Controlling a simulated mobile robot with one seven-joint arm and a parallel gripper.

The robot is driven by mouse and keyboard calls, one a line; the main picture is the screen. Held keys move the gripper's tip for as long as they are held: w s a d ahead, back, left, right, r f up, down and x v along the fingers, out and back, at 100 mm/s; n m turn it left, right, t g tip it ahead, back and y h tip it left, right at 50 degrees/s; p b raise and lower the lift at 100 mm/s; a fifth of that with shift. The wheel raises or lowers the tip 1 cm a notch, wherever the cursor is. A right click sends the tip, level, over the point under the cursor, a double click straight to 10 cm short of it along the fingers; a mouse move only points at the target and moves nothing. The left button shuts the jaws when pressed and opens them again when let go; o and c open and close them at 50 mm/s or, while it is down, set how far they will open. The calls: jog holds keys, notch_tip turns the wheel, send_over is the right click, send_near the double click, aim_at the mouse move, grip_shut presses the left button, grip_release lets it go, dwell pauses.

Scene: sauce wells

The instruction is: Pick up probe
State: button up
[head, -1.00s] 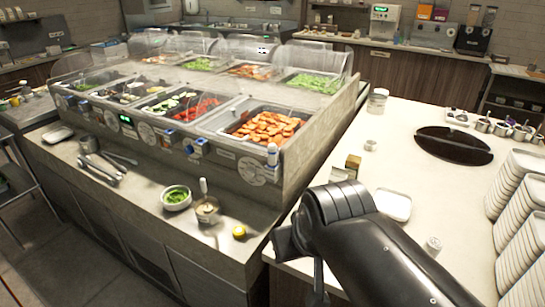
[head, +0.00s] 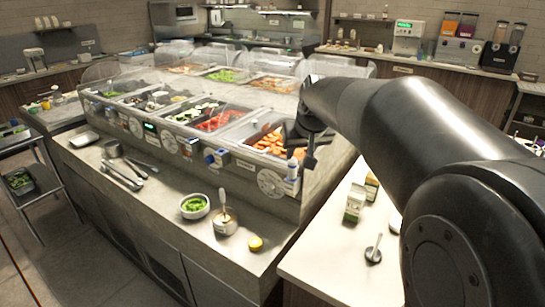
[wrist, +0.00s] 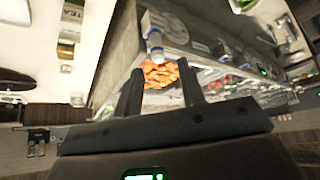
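I cannot single out the probe for certain. A small pot (head: 225,226) with a pale upright handle in it stands on the steel ledge. A dark round piece with a thin stem (head: 374,252) sits on the white counter at the right. Either could be it, but they are too small to tell. My gripper (head: 302,148) is in front of the food well with orange pieces (head: 268,138), seemingly above the counter front. In the wrist view my gripper (wrist: 160,84) has its two fingers apart with nothing between them; the orange food shows beyond.
A bowl of greens (head: 194,207) and a yellow lid (head: 255,243) sit on the ledge (head: 165,195). Tongs (head: 122,176) lie at its left. Cartons (head: 355,203) stand on the white counter (head: 325,255). Clear guards (head: 335,65) cover the rear wells.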

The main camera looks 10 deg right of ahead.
send_near(293, 159)
jog(key=x, duration=0.5)
jog(key=shift+w+d, duration=0.25)
jog(key=shift+w, duration=0.1)
jog(key=shift+a+x, duration=0.2)
jog(key=shift+x, duration=2.6)
jog(key=shift+s, duration=0.15)
jog(key=shift+c, duration=0.4)
jog(key=c, duration=0.7)
